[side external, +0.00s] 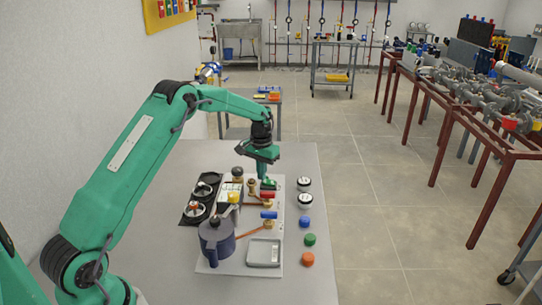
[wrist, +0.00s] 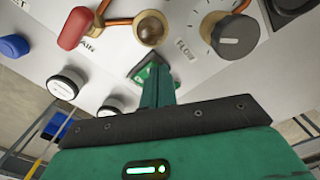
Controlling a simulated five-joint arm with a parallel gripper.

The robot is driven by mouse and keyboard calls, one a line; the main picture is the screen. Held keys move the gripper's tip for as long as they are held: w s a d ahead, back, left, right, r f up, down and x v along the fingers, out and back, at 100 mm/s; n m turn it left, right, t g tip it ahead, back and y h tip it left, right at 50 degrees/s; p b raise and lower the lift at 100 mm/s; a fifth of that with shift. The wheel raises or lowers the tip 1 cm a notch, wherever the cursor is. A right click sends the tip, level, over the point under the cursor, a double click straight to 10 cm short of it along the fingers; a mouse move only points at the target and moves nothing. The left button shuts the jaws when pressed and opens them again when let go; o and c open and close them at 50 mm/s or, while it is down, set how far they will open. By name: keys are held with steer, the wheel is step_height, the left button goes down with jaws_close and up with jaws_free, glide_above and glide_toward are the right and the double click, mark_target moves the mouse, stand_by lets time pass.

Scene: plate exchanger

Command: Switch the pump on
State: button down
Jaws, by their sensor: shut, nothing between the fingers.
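In the wrist view a small green switch in a dark square frame (wrist: 142,73) sits on the white panel, between the flow dial and the round white-topped things. My gripper (wrist: 160,82) is shut and empty, its green fingers pointing down at the panel right beside the switch. The fingers cover part of the switch, and I cannot tell whether they touch it. In the side external view my gripper (side external: 264,178) is over the far end of the white panel (side external: 240,262). The switch is hard to make out there.
A black flow knob (wrist: 236,36), a red handle (wrist: 75,28) and a brass fitting (wrist: 151,28) stand near my fingers. A dark blue pot (side external: 217,243) and a grey tray (side external: 264,253) are at the near end. Loose caps, including a green one (side external: 309,240), lie right of the panel.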

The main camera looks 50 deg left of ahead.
steer(key=shift+f, duration=0.45)
stand_by(0.3)
step_height(320, 180, up, 7)
stand_by(1.3)
steer(key=shift+r, duration=0.1)
